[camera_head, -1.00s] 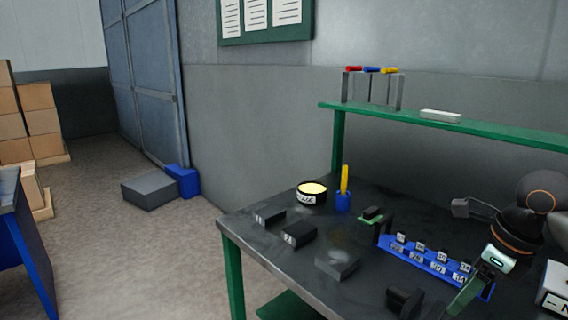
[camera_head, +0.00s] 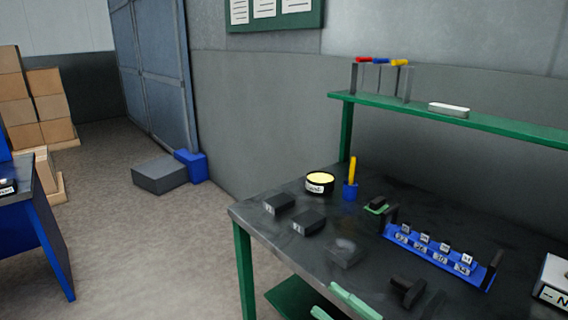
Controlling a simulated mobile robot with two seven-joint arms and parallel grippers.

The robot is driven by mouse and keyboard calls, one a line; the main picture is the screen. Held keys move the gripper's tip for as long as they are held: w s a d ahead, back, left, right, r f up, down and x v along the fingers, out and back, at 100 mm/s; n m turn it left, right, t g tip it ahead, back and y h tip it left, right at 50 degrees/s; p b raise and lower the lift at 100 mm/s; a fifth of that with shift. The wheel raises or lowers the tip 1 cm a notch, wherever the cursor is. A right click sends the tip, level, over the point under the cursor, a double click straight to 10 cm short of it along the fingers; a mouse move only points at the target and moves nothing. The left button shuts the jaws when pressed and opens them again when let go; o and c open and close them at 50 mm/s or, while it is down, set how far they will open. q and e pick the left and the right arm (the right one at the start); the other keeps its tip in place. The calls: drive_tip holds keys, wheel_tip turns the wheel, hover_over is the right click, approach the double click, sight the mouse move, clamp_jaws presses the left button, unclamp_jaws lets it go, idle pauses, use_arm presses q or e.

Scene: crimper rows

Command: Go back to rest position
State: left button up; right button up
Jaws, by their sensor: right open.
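My right gripper (camera_head: 336,303) shows at the bottom edge, in front of the workbench's front edge. Only its two pale green fingers are in view, spread apart with nothing seen between them; the rest is cut off by the frame. My left gripper is not in view. The dark workbench (camera_head: 330,205) has a blue rack (camera_head: 435,259) on it with several small labelled pieces in a row. A black part (camera_head: 407,290) lies on the bench to the right of the fingers.
Dark blocks (camera_head: 308,222) lie near the bench's left edge. A round tin (camera_head: 320,183) and a blue cup (camera_head: 350,192) holding a yellow item stand behind. A white labelled box (camera_head: 554,282) is at right. A green shelf (camera_head: 465,118) runs above.

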drive_tip(key=d+f+m+t+h, duration=0.45)
drive_tip(key=f+m+h, duration=0.45)
drive_tip(key=m, duration=0.3)
drive_tip(key=s+d+f+m+g+h+p, duration=0.1)
drive_tip(key=s+d+f+m+g+h, duration=0.1)
drive_tip(key=s+f, duration=0.6)
drive_tip(key=s+d+f+m+g+h+p, duration=0.1)
drive_tip(key=s+f+m+g+h, duration=0.2)
drive_tip(key=s+f+m+g, duration=0.3)
wheel_tip(320, 180, down, 6)
drive_tip(key=s+m, duration=0.2)
drive_tip(key=s, duration=0.1)
drive_tip(key=shift+d+m+h, duration=0.35)
drive_tip(key=shift+m+h, duration=0.05)
